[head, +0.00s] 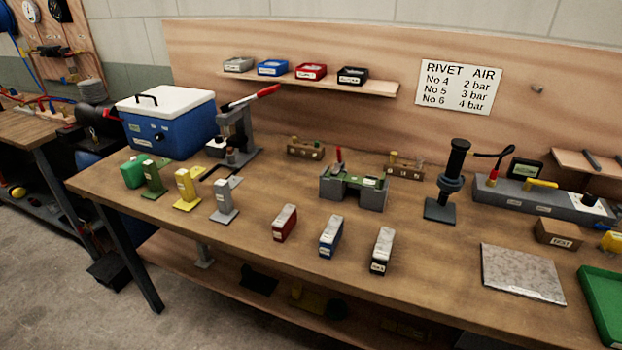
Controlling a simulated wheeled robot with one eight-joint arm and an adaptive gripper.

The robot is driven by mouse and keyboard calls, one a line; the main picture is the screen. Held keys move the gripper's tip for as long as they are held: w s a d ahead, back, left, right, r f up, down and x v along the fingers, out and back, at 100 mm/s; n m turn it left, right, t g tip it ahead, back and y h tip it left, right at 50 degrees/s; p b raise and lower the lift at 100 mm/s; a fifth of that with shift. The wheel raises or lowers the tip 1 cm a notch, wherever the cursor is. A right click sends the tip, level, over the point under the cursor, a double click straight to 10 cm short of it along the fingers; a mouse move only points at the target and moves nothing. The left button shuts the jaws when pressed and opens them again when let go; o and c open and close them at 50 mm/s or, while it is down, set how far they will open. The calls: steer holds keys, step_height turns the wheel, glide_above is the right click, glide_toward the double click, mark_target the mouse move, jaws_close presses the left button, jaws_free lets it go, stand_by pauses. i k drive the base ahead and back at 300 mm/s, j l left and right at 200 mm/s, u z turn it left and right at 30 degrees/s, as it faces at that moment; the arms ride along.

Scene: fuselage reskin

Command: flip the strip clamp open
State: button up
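A grey block fixture (352,192) with a green strip across its top stands near the middle of the workbench. A small red-tipped lever (338,156) stands upright at its back left. This looks like the strip clamp, but no label names it, and the view is too small to tell whether it is closed on the strip. My gripper is not in view, and nothing touches the fixture.
A lever press with a red handle (264,91) stands left of the fixture; a black upright tool (452,180) stands right. Red (285,223), blue (331,237) and black (381,251) boxes stand in front. A blue cooler (168,125) is at back left.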

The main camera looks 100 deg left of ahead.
mark_target(336, 168)
steer(key=j+u, duration=0.1)
steer(key=u, duration=2.2)
